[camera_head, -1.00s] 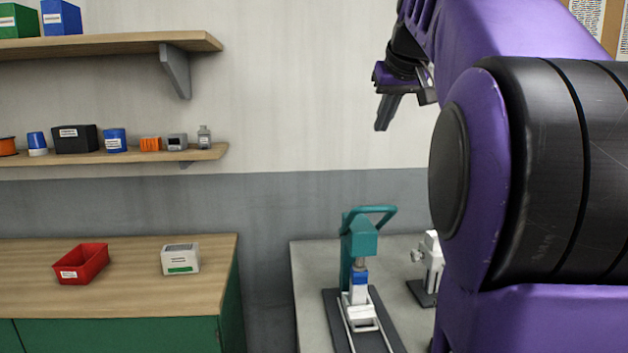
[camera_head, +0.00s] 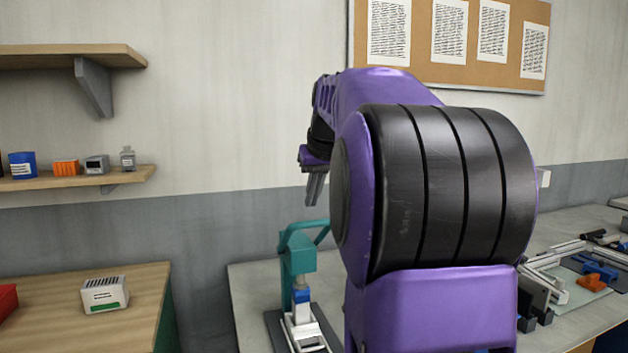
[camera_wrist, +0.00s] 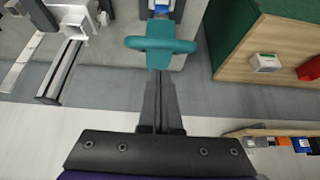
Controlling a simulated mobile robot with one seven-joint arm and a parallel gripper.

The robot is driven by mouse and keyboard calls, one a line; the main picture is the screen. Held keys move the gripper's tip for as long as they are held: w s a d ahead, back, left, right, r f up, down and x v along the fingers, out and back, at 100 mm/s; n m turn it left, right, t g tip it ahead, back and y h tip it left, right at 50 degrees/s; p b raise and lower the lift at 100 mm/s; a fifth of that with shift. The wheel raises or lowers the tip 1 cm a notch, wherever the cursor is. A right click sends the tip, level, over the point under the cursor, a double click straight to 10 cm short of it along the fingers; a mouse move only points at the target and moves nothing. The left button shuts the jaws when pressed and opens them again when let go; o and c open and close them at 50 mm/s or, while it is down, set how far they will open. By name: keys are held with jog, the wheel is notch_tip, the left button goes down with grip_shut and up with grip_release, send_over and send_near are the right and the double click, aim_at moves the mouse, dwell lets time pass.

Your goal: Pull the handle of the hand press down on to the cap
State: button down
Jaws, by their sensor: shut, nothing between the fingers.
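The teal hand press (camera_head: 298,262) stands upright on a dark base on the grey bench, left of my arm in the head view. A blue and white piece (camera_head: 302,297) sits under the press head; I cannot make out the cap clearly. My gripper (camera_head: 315,188) hangs above the handle, shut and empty. In the wrist view the handle (camera_wrist: 160,45) lies just beyond the tips of my gripper (camera_wrist: 160,75); whether they touch cannot be told.
My arm hides part of the bench. A wooden counter (camera_head: 140,290) with a white labelled box (camera_head: 104,294) is on the left, below a shelf (camera_head: 80,184) of small items. A metal frame and blue and orange parts (camera_head: 592,280) lie on the bench at right.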

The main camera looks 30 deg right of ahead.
aim_at(313, 223)
jog(key=shift+s+a+f, duration=0.1)
jog(key=shift+s+f, duration=0.1)
jog(key=shift+f, duration=0.35)
jog(key=shift+s+a+f, duration=0.1)
jog(key=shift+s+f, duration=0.05)
jog(key=shift+f, duration=0.4)
jog(key=shift+f+b, duration=0.1)
jog(key=shift+b, duration=0.2)
jog(key=shift+s+f+t+b, duration=0.4)
jog(key=shift+f+b, duration=0.3)
jog(key=shift+b, duration=0.4)
jog(key=shift+s+a, duration=0.1)
